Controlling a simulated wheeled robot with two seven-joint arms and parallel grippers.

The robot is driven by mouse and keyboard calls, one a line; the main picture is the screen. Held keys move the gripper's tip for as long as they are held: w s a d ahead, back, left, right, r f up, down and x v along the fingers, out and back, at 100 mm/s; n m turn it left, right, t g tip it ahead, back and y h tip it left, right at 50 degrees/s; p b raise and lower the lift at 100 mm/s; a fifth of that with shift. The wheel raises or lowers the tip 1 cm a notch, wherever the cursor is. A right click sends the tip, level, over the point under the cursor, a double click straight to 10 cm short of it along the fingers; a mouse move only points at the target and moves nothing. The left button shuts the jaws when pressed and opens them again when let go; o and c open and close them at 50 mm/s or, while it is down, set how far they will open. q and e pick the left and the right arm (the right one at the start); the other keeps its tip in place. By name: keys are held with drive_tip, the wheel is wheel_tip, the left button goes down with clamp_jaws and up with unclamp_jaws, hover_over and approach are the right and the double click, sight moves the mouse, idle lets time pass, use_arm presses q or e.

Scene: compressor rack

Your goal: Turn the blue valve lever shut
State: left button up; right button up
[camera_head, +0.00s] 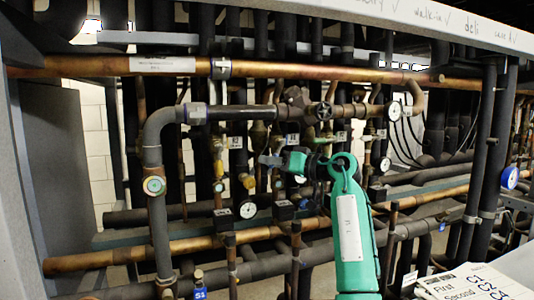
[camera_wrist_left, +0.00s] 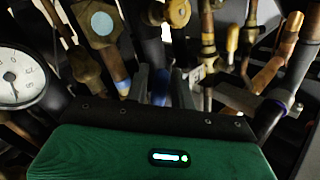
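My left gripper (camera_head: 268,160) is at the end of my green arm, among the pipes and valves in the middle of the head view. In the left wrist view its two grey fingers (camera_wrist_left: 164,88) point away from me with a narrow gap between them. A blue piece, which looks like the blue valve lever (camera_wrist_left: 161,86), shows in this gap. I cannot tell whether the fingers touch it or are only around it. In the head view I cannot make out the lever behind the gripper. My right gripper is not in view.
A white gauge (camera_wrist_left: 14,78) is close on the left in the wrist view. Brass valves (camera_wrist_left: 177,12) and copper pipes (camera_wrist_left: 280,58) crowd around the gripper. A long copper pipe (camera_head: 280,72) crosses above. A white sign (camera_head: 470,284) is at the lower right. Free room is tight.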

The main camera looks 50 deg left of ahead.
use_arm(q)
drive_tip(key=shift+x, duration=0.8)
clamp_jaws()
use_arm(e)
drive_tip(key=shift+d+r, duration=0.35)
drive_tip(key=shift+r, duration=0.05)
